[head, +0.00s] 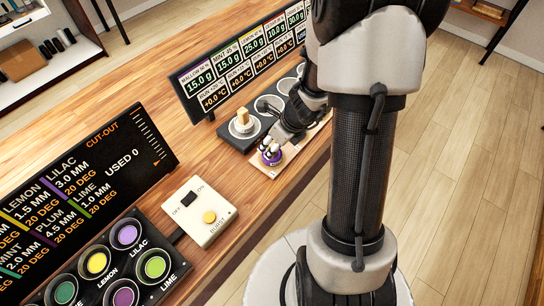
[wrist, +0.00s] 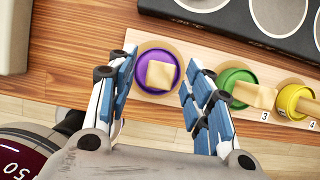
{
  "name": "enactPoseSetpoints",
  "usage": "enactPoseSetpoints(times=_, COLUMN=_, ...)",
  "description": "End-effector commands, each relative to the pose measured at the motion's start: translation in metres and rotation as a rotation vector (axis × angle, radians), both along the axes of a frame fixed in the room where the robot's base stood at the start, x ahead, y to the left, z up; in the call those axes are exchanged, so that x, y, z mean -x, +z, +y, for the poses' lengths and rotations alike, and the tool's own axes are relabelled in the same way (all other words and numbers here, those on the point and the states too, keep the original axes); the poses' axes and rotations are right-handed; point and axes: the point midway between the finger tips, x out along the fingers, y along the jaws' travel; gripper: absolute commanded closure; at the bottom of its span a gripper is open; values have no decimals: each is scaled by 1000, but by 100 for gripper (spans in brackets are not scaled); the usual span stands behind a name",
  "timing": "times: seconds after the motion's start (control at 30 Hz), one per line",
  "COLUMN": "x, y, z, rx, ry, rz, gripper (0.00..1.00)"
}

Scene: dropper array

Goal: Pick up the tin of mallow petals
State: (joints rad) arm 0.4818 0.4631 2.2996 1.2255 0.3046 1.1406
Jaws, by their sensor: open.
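A round purple tin (wrist: 141,72) with a pale tan square on top stands on a light wooden board (wrist: 130,43) in the wrist view. No name is readable on it; the display's first column reads MALLOW. My gripper (wrist: 160,64) is open, with one blue-padded finger to the left of the purple tin and one to the right. The tin is between them and I see no contact. In the head view the purple tin (head: 271,158) is partly hidden under my gripper (head: 272,148).
A green tin (wrist: 229,78) and a yellow tin (wrist: 294,95) stand close to the right on the same board. A dark unit with round plates (wrist: 245,12) lies behind. In the head view, a display (head: 240,75) stands behind and a white switch box (head: 205,203) is front left.

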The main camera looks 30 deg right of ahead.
Motion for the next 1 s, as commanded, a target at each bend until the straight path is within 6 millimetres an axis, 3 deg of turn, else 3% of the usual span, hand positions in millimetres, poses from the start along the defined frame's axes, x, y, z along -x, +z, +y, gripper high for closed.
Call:
enactPoseSetpoints(times=0.03, x=-3, y=-13, z=1, rx=-1, ry=1, rz=2, gripper=53)
enactPoseSetpoints(times=0.1, x=-6, y=-19, z=2, rx=-1, ry=0, rz=1, gripper=53)
enactPoseSetpoints(times=0.37, x=-7, y=-18, z=2, rx=0, ry=0, rz=0, gripper=55)
enactPoseSetpoints(times=1.0, x=-7, y=-18, z=2, rx=0, ry=0, rz=0, gripper=97)
